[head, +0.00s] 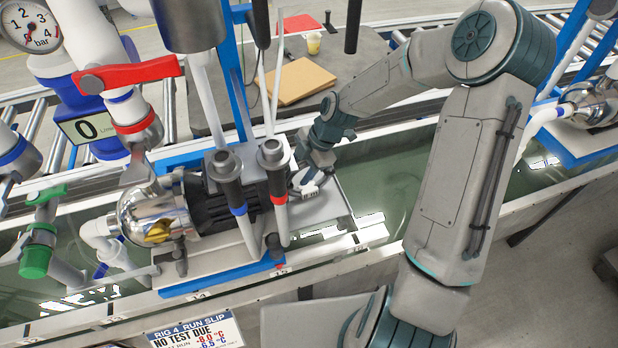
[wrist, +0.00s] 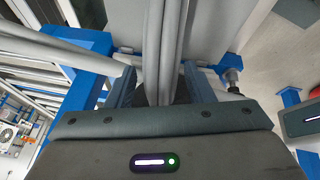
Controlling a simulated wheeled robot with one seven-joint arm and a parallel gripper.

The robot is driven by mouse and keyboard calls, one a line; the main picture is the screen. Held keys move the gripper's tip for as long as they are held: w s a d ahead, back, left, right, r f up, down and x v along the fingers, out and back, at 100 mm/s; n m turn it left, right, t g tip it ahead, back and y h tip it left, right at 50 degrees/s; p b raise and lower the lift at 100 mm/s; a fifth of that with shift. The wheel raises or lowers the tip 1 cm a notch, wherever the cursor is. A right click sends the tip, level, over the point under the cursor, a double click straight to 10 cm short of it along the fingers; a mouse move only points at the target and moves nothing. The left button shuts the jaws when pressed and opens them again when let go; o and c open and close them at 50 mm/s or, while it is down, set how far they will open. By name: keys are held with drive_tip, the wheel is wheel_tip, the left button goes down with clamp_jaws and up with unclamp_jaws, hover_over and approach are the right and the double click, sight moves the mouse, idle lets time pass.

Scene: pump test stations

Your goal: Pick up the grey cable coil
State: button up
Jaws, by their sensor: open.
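The grey cable coil (head: 309,184) is partly visible in the head view, beside the pump motor on the station's light plate. My gripper (head: 316,166) is right above it and hides part of it. In the wrist view, thick grey strands that look like the coil (wrist: 166,50) run between the two fingers of my gripper (wrist: 163,90). The fingers are open, one on each side of the strands. I cannot tell whether either finger touches them.
The black-ended pump (head: 215,205) and two upright probes with black handles (head: 273,165) stand close left of my gripper. A water trough (head: 385,185) lies right. Behind is a grey table with a cardboard piece (head: 300,82) and a cup (head: 313,43).

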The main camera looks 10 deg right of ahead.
drive_tip(key=shift+a+f, duration=0.1)
drive_tip(key=shift+f, duration=0.1)
clamp_jaws()
drive_tip(key=shift+r, duration=0.1)
idle(1.2)
